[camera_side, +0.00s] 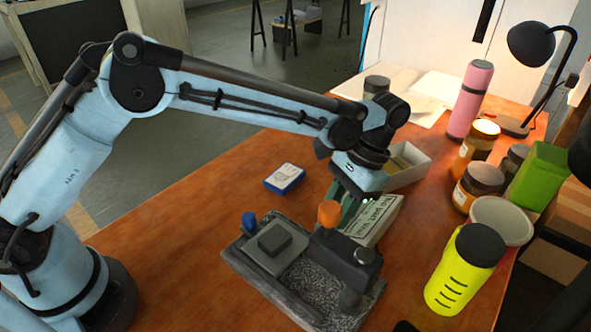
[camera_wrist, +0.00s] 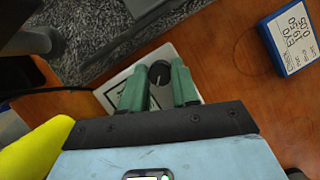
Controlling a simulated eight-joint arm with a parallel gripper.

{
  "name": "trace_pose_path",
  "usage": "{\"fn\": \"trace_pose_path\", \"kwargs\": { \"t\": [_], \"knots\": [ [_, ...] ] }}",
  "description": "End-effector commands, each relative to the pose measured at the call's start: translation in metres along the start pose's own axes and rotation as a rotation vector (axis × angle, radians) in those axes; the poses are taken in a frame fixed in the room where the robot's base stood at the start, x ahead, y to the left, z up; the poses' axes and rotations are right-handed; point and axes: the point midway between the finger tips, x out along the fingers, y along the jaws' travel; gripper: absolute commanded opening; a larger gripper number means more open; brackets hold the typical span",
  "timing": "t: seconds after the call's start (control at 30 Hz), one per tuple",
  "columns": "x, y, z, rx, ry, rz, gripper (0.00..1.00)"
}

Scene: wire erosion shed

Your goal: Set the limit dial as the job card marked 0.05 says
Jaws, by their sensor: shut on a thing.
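The dark round limit dial (camera_wrist: 159,73) has a pale pointer line and sits on a light plate (camera_wrist: 112,93) in the wrist view. My gripper (camera_wrist: 158,83) has its green fingers on either side of the dial, shut on it.
A white open box (camera_side: 412,168) is behind. A yellow bottle (camera_side: 465,268), jars and a pink flask (camera_side: 470,100) line the right side. Table left of the blue block is clear.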

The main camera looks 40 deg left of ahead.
Motion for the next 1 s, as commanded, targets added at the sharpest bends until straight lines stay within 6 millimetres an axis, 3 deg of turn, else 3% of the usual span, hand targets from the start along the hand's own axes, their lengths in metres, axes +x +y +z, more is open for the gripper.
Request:
{"fn": "trace_pose_path", "kwargs": {
  "t": [0.07,0.1,0.23,0.57,1.0],
  "knots": [
    [0.0,0.0,0.001,0.0,-0.002,0.0,0.0],
    [0.0,0.0,0.001,0.0,-0.002,0.0,0.34],
    [0.0,0.0,0.0,0.001,-0.001,-0.001,0.54],
    [-0.003,0.0,0.0,0.001,0.0,-0.001,0.54],
    [-0.055,0.0,0.0,0.001,-0.001,0.0,0.54]
  ]
}}
